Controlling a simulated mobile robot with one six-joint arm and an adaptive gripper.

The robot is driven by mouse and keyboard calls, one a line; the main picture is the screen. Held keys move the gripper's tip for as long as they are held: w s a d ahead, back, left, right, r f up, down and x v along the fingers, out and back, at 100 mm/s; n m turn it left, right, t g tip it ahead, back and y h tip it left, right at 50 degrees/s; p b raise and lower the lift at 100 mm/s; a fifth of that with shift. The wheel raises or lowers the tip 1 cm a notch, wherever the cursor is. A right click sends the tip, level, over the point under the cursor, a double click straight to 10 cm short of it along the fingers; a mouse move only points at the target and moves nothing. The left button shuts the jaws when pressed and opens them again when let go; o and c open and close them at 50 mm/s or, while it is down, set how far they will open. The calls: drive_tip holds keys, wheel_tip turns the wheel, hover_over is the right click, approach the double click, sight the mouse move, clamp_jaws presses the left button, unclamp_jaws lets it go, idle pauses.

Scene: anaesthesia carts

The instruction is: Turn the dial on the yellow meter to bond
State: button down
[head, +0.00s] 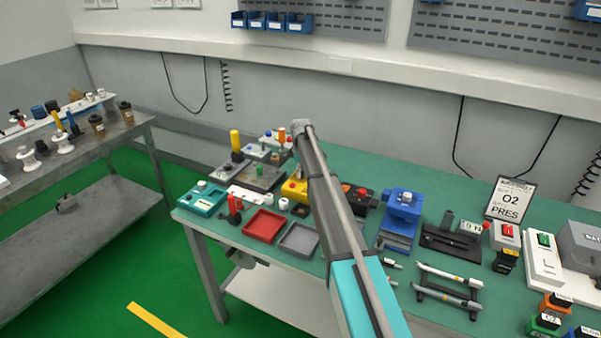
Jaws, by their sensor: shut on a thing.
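My arm reaches over the bench and covers the box's right side. My gripper (299,171) is small and mostly hidden at the arm's far end, down by the yellow box. It is shut, seemingly on the meter's dial, though the contact itself is hidden.
A red tray (265,226) and a grey tray (299,239) lie in front of the box. A teal device (203,199) stands left, a black-orange device (361,199) and a blue device (402,208) right. Several small parts crowd the bench around the box.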

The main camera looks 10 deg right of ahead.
drive_tip(key=m, duration=0.5)
drive_tip(key=shift+m, duration=0.3)
drive_tip(key=m, duration=0.5)
drive_tip(key=shift+t, duration=0.3)
drive_tip(key=shift+d, duration=0.1)
drive_tip(key=shift+c, duration=1.5)
unclamp_jaws()
drive_tip(key=shift+n, duration=0.3)
